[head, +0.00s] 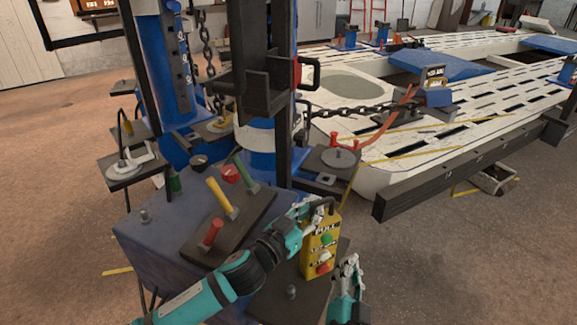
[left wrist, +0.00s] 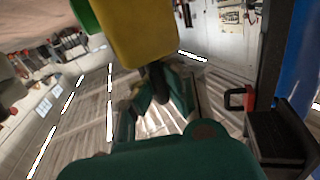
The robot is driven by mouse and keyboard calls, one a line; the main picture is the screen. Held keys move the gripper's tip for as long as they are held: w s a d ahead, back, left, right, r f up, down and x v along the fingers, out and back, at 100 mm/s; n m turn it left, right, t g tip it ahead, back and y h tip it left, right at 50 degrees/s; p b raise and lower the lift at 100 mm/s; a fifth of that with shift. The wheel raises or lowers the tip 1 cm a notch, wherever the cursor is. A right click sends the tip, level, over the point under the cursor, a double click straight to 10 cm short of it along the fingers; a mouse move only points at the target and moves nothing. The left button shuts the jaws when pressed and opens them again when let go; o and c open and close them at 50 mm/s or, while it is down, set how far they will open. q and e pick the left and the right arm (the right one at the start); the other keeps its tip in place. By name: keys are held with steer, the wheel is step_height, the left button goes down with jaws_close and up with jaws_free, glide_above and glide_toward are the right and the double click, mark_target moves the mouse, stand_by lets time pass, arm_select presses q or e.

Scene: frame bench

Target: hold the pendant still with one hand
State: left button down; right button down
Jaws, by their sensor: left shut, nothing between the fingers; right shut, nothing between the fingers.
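My right gripper (head: 350,270) is shut and empty, low and to the right of the pendant.
A dark board (head: 228,225) with red, yellow and green handled tools lies left of the pendant. Blue posts and a black bracket (head: 262,90) rise behind. A chain (head: 350,111) runs to the white frame bench (head: 470,125). Open floor (head: 450,260) lies to the right.

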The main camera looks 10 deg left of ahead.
arm_select(q)
steer(key=c, duration=2)
jaws_free()
steer(key=o, duration=0.6)
